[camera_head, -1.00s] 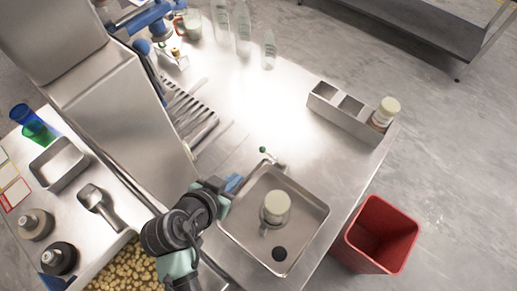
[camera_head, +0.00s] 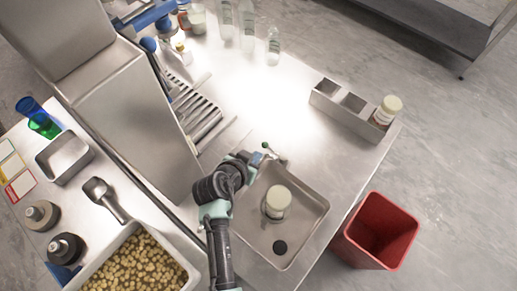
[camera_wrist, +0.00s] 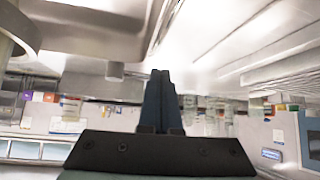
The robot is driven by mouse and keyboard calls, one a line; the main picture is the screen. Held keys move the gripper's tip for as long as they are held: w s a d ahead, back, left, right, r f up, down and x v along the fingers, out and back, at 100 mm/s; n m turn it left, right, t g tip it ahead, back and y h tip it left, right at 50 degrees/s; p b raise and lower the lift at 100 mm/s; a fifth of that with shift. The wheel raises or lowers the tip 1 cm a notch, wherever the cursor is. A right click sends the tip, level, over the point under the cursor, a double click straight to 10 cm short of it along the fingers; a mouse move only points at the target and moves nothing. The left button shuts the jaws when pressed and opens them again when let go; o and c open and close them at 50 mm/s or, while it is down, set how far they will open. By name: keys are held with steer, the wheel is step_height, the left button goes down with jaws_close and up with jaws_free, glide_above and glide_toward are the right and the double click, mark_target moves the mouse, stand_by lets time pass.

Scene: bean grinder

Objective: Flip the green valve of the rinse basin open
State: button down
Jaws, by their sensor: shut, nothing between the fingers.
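The green valve (camera_head: 265,145) is a small green knob on a metal fitting at the back edge of the rinse basin (camera_head: 315,205). My gripper (camera_head: 254,157) is at the basin's upper left corner, just left of and below the green knob. It looks very close to the knob; I cannot tell whether they touch. In the wrist view my gripper (camera_wrist: 161,75) has its two dark fingers together with nothing between them. The valve cannot be made out in the wrist view. A jar with a pale lid (camera_head: 278,198) stands in the basin, near the dark drain (camera_head: 280,247).
A steel divided holder (camera_head: 345,108) with a white-capped bottle (camera_head: 387,110) stands to the right. A red bin (camera_head: 378,232) is beyond the table edge. A slatted rack (camera_head: 195,110) lies at the upper left.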

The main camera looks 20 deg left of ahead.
steer(key=shift+w+d+f, duration=0.15)
steer(key=shift+w+f, duration=0.05)
steer(key=shift+w, duration=0.75)
